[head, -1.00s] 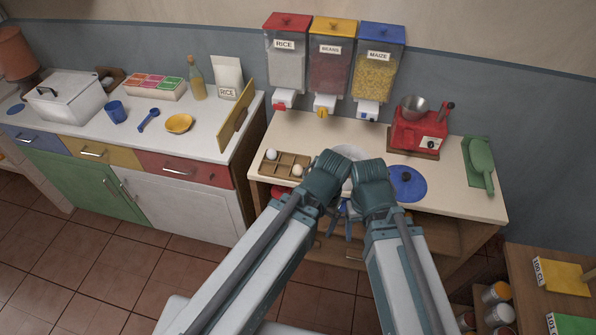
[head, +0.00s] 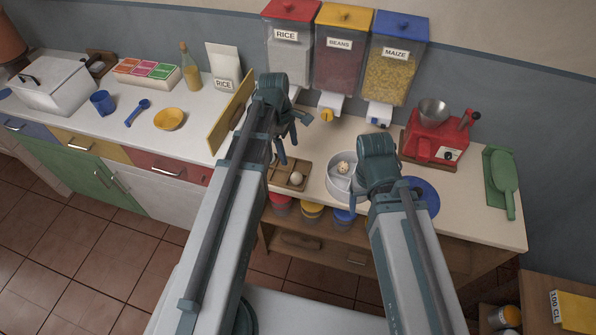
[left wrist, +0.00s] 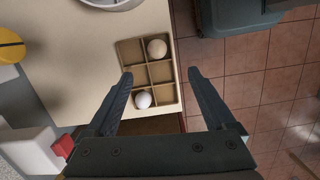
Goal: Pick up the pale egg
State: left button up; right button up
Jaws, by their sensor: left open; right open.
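A wooden divided tray (head: 281,184) holds two eggs in separate compartments. The left wrist view shows the tray (left wrist: 132,52) with a cream egg (left wrist: 157,49) at its far end and a whiter egg (left wrist: 143,99) nearer my gripper; both look pale. In the head view the cream egg (head: 297,178) shows, while my left arm hides the other. My left gripper (head: 288,140) is open and empty above the tray; in its wrist view the fingertips (left wrist: 159,76) straddle part of the tray, apart from the eggs.
A pale pot (head: 341,187) with something cream-coloured inside stands right of the tray. A blue lid (head: 427,192), red grinder (head: 430,137) and green scoop (head: 503,182) lie further right. Dispensers (head: 340,55) hang behind. A yellow board (head: 229,113) stands upright at left.

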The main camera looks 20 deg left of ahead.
aim_at(295, 173)
pick_arm(q)
jog(key=shift+s+d+f+b, duration=0.1)
jog(key=shift+d+f+b, duration=0.1)
jog(key=shift+f+b, duration=1.25)
jog(key=shift+w+d+f+b, duration=0.1)
jog(key=shift+d+f+b, duration=0.15)
jog(key=shift+f+b, duration=1.15)
jog(key=shift+s+d+f+b, duration=0.1)
jog(key=shift+d+f+b, duration=0.1)
jog(key=shift+f+b, duration=1.25)
jog(key=f+b, duration=0.5)
jog(key=shift+w+d+f, duration=0.1)
jog(key=shift+w+d, duration=0.2)
jog(key=shift+d, duration=0.05)
jog(key=c, duration=0.9)
